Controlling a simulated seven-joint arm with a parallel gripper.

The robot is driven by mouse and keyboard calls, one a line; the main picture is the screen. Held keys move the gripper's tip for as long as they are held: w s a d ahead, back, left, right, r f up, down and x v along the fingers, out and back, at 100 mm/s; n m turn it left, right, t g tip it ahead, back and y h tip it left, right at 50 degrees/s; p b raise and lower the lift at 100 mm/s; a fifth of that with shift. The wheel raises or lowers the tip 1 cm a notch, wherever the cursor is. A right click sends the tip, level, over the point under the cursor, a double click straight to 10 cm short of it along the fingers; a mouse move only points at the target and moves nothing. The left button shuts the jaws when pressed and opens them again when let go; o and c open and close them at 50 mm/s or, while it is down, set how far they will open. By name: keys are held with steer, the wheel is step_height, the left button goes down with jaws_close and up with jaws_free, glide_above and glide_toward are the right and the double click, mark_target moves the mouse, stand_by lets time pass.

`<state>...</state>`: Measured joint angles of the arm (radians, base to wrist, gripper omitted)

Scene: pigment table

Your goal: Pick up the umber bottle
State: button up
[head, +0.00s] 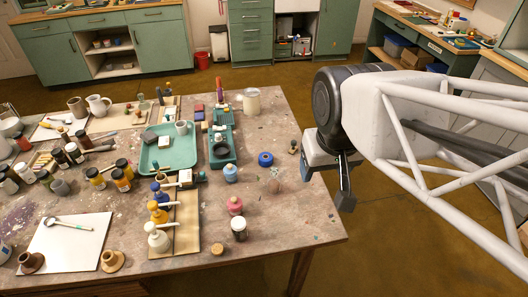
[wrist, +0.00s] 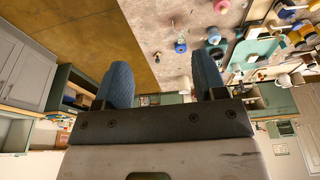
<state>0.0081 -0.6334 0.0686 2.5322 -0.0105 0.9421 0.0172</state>
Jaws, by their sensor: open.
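Several small bottles with dark caps stand in a group on the left of the table in the head view. A dark-capped bottle with a brownish label (head: 84,139) stands at the back of that group; I cannot tell for sure which bottle is the umber one. Yellow-orange bottles (head: 96,178) stand at the group's front. My gripper (head: 326,178) is past the table's right edge, far from the group. In the wrist view my gripper (wrist: 163,82) is open, with nothing between its two blue fingertips.
The table's right part is mostly clear.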

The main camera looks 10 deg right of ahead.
steer(key=shift+c, duration=0.5)
steer(key=w+a+f+m+g, duration=0.1)
steer(key=w+f+m, duration=0.3)
steer(key=w+f, duration=0.2)
steer(key=w+a+f+m, duration=0.1)
steer(key=w+f+m, duration=0.3)
steer(key=w+f, duration=0.3)
steer(key=w+a+f+m+g, duration=0.1)
steer(key=w+f+m, duration=0.4)
steer(key=w, duration=0.6)
steer(key=shift+w+a+f+g, duration=0.1)
steer(key=shift+a+f+g, duration=0.1)
steer(key=shift+f, duration=0.35)
steer(key=shift+w+a+f+g, duration=0.1)
steer(key=shift+a+f, duration=0.05)
steer(key=shift+f, duration=0.35)
steer(key=shift+w+f, duration=0.1)
steer(key=shift+f, duration=0.15)
steer(key=shift+f, duration=0.1)
